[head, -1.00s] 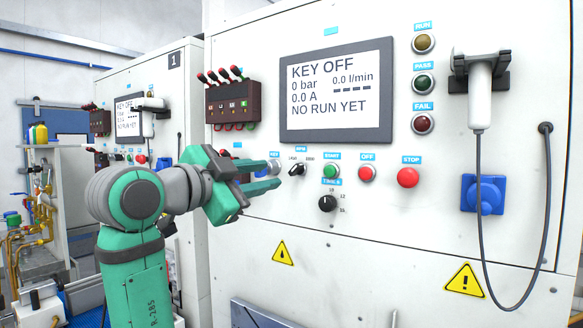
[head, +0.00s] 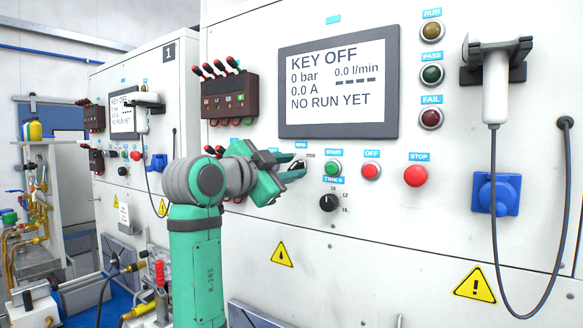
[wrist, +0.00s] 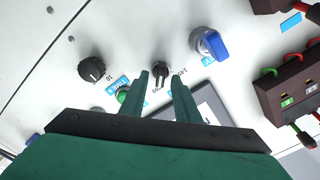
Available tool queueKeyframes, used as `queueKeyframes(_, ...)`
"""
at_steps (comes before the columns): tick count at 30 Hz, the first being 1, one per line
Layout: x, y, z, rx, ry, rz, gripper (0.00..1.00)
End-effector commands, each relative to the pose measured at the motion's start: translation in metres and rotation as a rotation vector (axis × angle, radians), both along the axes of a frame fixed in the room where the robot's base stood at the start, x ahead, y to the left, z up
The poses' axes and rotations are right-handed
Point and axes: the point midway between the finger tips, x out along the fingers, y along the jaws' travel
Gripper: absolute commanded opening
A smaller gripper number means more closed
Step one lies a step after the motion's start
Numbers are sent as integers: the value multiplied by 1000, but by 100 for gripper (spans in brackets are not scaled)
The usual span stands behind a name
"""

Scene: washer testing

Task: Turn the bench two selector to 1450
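The selector, a small black knob (wrist: 162,68) under the RPM label (head: 300,145), sits on the white panel of the near bench (head: 400,235). My gripper (head: 297,167) is at the panel, its fingers largely covering the knob in the head view. In the wrist view my gripper (wrist: 161,75) is open, one finger on each side of the knob, with gaps showing. I cannot tell how far the tips stand from the panel. Small numbers flank the knob; its exact setting is hard to read. The screen (head: 338,88) reads KEY OFF and NO RUN YET.
A black TIME knob (head: 329,202), green START (head: 333,169), red OFF (head: 371,171) and red STOP (head: 415,176) buttons are close by. A blue key switch (wrist: 210,44) sits beside the selector. Bench 1 (head: 160,75) stands at the left.

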Motion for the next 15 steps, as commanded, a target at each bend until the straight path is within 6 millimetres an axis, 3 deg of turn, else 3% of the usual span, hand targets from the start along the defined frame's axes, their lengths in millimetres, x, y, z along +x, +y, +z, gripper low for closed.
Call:
queueKeyframes(12, 6, -5, 0, 0, -1, -1, 29)
queueKeyframes(15, 6, -5, 0, 0, -1, -1, 5)
